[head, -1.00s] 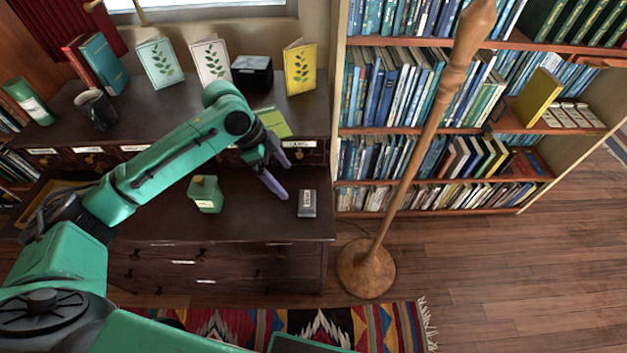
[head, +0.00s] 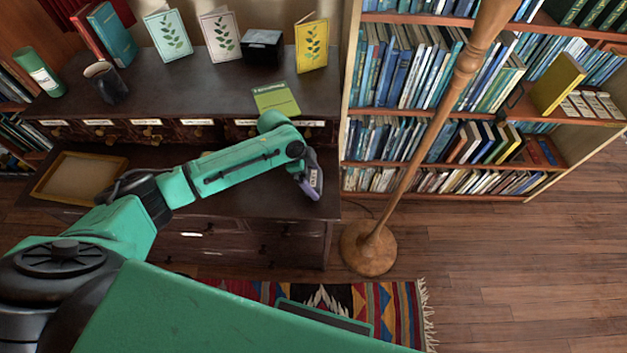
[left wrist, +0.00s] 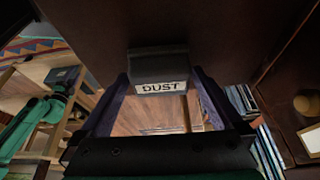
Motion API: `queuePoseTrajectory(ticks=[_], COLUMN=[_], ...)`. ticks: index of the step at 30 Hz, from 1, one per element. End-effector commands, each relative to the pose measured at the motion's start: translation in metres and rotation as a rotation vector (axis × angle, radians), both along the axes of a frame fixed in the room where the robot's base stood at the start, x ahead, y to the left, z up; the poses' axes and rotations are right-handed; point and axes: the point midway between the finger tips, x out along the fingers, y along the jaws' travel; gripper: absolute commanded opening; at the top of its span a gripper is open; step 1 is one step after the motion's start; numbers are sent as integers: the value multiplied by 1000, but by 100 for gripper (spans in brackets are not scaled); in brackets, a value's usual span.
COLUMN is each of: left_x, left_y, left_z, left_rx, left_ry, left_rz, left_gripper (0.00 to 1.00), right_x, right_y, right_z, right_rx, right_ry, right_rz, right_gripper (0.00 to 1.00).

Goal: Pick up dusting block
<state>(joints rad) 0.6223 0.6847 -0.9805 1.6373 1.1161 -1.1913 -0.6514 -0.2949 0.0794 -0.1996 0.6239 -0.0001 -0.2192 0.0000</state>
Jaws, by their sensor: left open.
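The dusting block is a small dark grey block with a white label reading "DUST". In the left wrist view the dusting block (left wrist: 158,68) sits between the tips of my left gripper (left wrist: 160,80), with the open fingers on either side of it. In the head view the dusting block (head: 314,178) shows only in part at the right end of the desk's lower surface (head: 250,205), beside the purple fingers of my left gripper (head: 308,186). Whether a finger touches it I cannot tell. My right gripper is not in view.
A floor lamp (head: 415,145) stands just right of the desk, before a bookshelf (head: 350,110). A wooden tray (head: 47,190) lies on the desk's left. Cards, a black box (head: 262,48) and a mug (head: 106,83) stand on the upper shelf. A green booklet (head: 276,99) overhangs its edge.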

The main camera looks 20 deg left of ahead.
Motion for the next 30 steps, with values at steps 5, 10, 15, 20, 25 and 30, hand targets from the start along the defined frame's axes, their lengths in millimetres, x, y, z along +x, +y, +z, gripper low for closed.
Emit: queuePoseTrajectory(ticks=[5,10,15,20,25,30], left_x=[0,0,0,1,2,2], left_y=[0,0,0,0,0,0], left_z=[0,1,1,10,43,106], left_rx=[0,0,0,-1,-2,-1], left_ry=[0,-1,-1,-4,-7,-9], left_rz=[0,0,0,-1,-2,-2], left_gripper=[81,30,30,30,30,30], right_x=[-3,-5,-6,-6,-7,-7], right_y=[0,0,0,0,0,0], right_z=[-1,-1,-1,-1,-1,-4], right_rx=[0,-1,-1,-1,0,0], right_ry=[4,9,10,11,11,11], right_rz=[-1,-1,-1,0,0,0], right_gripper=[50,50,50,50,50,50])
